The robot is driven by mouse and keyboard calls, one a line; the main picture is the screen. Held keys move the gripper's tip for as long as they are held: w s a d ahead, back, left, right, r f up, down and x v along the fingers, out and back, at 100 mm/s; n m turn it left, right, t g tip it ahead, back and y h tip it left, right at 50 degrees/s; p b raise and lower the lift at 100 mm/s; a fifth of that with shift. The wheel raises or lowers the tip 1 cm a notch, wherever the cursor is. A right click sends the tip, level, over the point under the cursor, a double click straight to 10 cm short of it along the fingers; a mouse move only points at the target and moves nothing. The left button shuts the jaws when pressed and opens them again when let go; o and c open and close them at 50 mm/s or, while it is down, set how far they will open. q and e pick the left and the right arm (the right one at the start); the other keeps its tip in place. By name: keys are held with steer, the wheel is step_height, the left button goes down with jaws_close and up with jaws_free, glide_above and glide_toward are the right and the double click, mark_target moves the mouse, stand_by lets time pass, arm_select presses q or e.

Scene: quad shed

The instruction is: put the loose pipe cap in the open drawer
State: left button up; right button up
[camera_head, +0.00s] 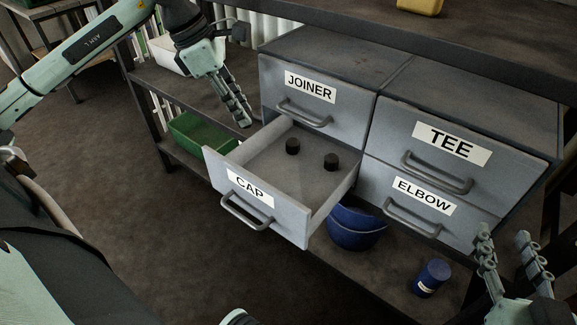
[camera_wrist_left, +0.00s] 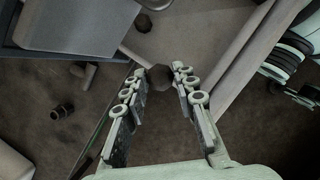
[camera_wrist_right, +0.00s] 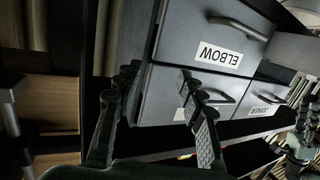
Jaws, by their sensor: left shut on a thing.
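The open drawer labelled CAP (camera_head: 330,203) is pulled out of the lower left of the grey cabinet. Two dark caps (camera_head: 292,146) (camera_head: 331,161) lie inside it. My left gripper (camera_head: 243,121) is at the drawer's left side wall, pointing down; in the left wrist view its fingertips (camera_wrist_left: 166,72) are shut on a dark pipe cap (camera_wrist_left: 158,78). The held cap cannot be made out in the head view. My right gripper (camera_head: 512,238) is open and empty at the lower right, in front of the cabinet; its spread fingers show in the right wrist view (camera_wrist_right: 158,78).
Closed drawers are labelled JOINER (camera_head: 318,95), TEE (camera_head: 455,150) and ELBOW (camera_head: 420,200). A green bin (camera_head: 195,135) is at left. Loose dark fittings (camera_wrist_left: 62,110) lie on the shelf.

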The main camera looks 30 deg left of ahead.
arm_select(q)
steer(key=s+d+f, duration=0.1)
steer(key=d+f, duration=0.1)
steer(key=d, duration=0.1)
steer(key=s+d+f, duration=0.1)
steer(key=d+f, duration=0.1)
steer(key=d, duration=0.2)
steer(key=s+d+f, duration=0.1)
steer(key=d+f, duration=0.1)
steer(key=d, duration=0.1)
steer(key=shift+s+d+f, duration=0.1)
steer(key=shift+s+d, duration=0.1)
steer(key=shift+f, duration=0.2)
step_height(320, 180, down, 4)
steer(key=shift+r, duration=0.1)
arm_select(e)
steer(key=shift+a+r+t, duration=0.3)
steer(key=shift+r, duration=0.4)
arm_select(q)
steer(key=o, duration=0.5)
steer(key=shift+c, duration=0.2)
steer(key=o, duration=0.4)
arm_select(e)
steer(key=shift+a+r, duration=0.1)
steer(key=shift+r, duration=0.2)
